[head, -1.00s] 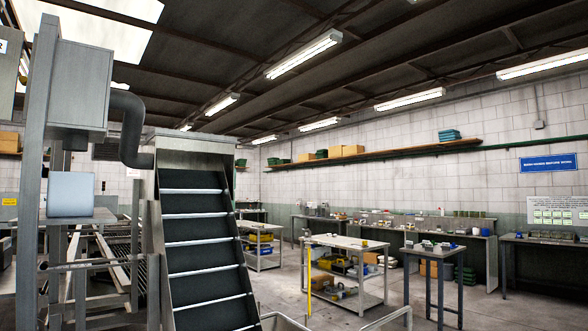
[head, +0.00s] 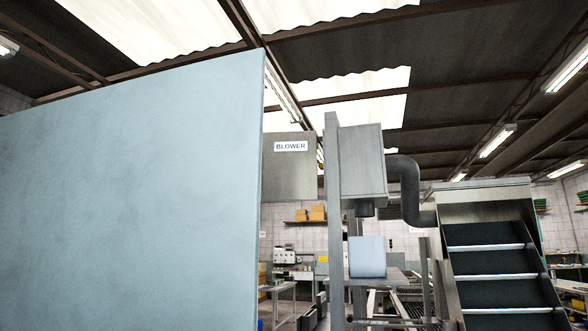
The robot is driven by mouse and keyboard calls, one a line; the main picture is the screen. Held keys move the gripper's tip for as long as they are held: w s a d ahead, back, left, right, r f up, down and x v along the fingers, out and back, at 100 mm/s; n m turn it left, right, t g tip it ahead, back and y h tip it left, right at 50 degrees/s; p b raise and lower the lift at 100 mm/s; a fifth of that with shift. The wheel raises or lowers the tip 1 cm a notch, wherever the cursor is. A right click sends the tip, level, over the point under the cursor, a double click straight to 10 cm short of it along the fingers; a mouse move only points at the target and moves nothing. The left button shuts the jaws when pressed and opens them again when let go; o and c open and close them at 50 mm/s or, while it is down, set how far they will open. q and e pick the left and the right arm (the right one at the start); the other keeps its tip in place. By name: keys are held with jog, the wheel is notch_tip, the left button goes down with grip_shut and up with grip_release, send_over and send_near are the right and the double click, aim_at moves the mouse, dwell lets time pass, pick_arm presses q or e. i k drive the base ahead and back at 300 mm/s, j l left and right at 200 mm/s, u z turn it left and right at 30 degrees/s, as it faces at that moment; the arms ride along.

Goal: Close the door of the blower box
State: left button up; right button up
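The blower box (head: 362,160) is a grey metal box mounted high beside a grey upright post, right of the middle in the head view. A dark bent duct comes out of its right side. A grey panel with a white "BLOWER" label (head: 291,146) stands out to the left of the post and looks like the box's door, swung open. Its left part is hidden behind a large pale blue panel. The box's inside and the door's hinge cannot be made out. Neither of my grippers is in view.
The large pale blue panel (head: 130,200) fills the near left and blocks the view there. A dark inclined conveyor (head: 495,265) with light cross slats stands at the right. A small pale blue block (head: 367,257) stands below the box. Tables and shelves are farther back.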

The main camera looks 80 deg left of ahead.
aim_at(289, 171)
jog(key=u, duration=2.6)
